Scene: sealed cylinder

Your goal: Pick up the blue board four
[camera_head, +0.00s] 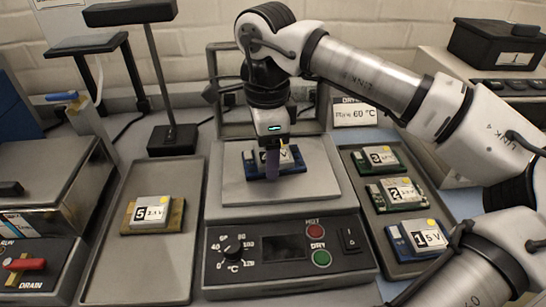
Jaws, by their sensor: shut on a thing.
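A blue board (252,170) with a white label is at the hot plate (318,182) in the middle. My gripper (271,172) comes down from above and is shut on this board. The fingers cover part of the label, so its number cannot be read clearly. Whether the board touches the plate or is slightly above it, I cannot tell. Another blue board (418,238), labelled 1 and 5 V, lies at the front of the right tray.
The right tray (405,268) also holds green boards 3 (376,158) and 2 (396,191). A yellowish board 5 (153,213) lies on the left tray (135,280). The plate's control panel (287,256) faces front. A black-headed stand (172,138) rises behind left.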

